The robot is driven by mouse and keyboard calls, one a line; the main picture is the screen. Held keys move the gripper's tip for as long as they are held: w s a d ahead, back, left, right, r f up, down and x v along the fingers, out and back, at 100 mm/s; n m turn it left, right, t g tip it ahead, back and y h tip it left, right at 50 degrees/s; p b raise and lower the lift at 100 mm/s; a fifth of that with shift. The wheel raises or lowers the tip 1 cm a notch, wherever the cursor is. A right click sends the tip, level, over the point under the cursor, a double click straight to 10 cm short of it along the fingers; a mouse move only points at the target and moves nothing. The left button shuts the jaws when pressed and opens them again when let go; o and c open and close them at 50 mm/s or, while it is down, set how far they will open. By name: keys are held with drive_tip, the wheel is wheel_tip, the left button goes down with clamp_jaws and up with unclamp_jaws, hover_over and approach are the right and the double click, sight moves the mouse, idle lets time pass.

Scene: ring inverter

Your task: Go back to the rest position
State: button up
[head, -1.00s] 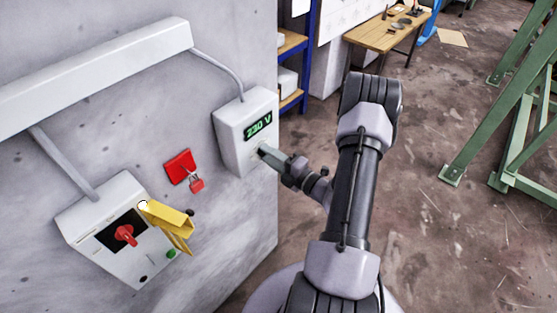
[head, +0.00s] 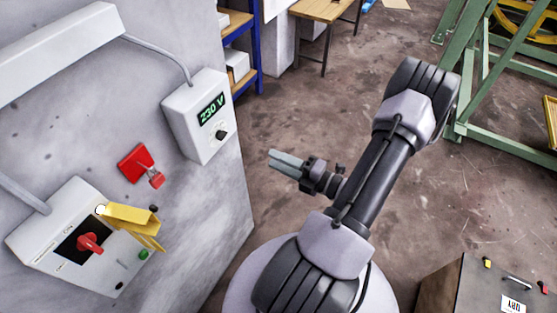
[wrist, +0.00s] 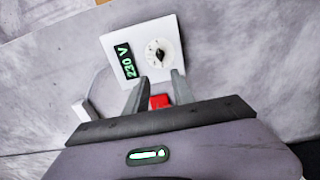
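My gripper (head: 273,157) is in free air to the right of the wall, apart from everything. In the wrist view my gripper (wrist: 158,82) shows its two fingers spread with nothing between them. The white meter box (head: 197,120) on the wall shows 230 V in green and has a black knob (head: 221,135). The box (wrist: 140,48) and its knob (wrist: 160,54) also show ahead of the fingers in the wrist view.
A switch box (head: 78,245) with a red rotary handle (head: 90,244) and an open yellow cover (head: 132,217) is on the wall. A brown case (head: 440,290) stands at lower right. Floor around my gripper is clear.

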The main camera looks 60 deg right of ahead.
drive_tip(key=w+a+n+g+y+b, duration=0.3)
drive_tip(key=a+n+y+b, duration=0.15)
drive_tip(key=a+n, duration=0.2)
drive_tip(key=w+a+n+g+y+b, duration=0.35)
drive_tip(key=a+n+y, duration=0.2)
drive_tip(key=n, duration=0.25)
drive_tip(key=s+a+f+n+g+h+b, duration=0.1)
drive_tip(key=a+n+b, duration=0.7)
drive_tip(key=n, duration=0.9)
drive_tip(key=s+a+f+n+g+h+b, duration=0.1)
drive_tip(key=s+a+n+g+h+b, duration=0.3)
drive_tip(key=a+n, duration=0.7)
drive_tip(key=s+n+h+b, duration=0.2)
drive_tip(key=n+h+b, duration=0.2)
drive_tip(key=n, duration=0.2)
drive_tip(key=shift+a+f+g, duration=0.15)
drive_tip(key=shift+a+g, duration=0.2)
drive_tip(key=shift+a, duration=0.05)
